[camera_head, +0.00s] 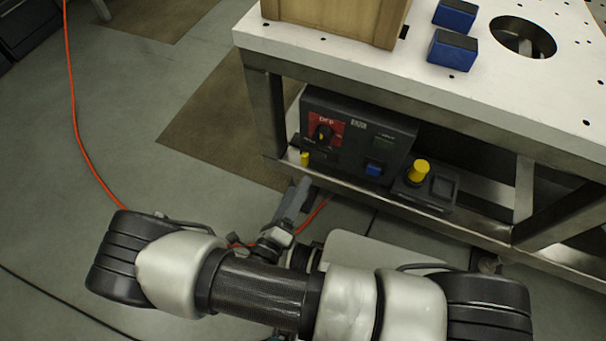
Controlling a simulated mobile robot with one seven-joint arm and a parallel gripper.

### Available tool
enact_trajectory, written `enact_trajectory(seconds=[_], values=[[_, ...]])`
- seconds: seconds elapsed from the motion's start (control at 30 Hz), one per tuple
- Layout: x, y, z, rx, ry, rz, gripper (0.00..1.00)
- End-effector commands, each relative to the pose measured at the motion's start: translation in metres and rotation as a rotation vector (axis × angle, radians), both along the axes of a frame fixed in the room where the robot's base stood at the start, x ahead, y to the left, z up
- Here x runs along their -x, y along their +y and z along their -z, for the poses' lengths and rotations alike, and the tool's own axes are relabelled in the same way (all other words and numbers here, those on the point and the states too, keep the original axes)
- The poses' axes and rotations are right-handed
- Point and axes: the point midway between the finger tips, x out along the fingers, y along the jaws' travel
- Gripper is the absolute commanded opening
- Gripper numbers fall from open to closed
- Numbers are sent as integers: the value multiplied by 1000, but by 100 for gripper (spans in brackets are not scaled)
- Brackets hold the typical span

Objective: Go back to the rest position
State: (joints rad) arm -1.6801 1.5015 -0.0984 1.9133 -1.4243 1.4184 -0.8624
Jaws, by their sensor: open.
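My gripper (297,192) is partly in view beyond my arm, near the lower front rail of the table frame. Its grey fingers point up toward the dark control box and overlap each other from this angle. It is open, and I see nothing held in it. The palm and wrist are mostly hidden behind my forearm. My arm (262,292) is folded across the bottom of the view.
A white perforated table (330,58) on a steel frame holds a wooden box (335,18), two blue blocks (452,50) (455,14) and a round hole. Below stand a control box (355,140) and a yellow-knobbed unit (420,172). An orange cable (78,130) crosses the open floor at left.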

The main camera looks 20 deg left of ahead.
Motion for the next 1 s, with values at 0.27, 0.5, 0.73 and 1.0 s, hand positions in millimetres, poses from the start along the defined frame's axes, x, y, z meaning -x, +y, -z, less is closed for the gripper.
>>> enact_trajectory(seconds=[0.27, 0.5, 0.73, 1.0], values=[[10, 1, 0, 0, -1, 0, 63], [10, 1, 0, 0, 0, 0, 63], [9, 1, -1, -5, 0, 6, 63], [-29, -30, -67, -323, 20, 374, 63]])
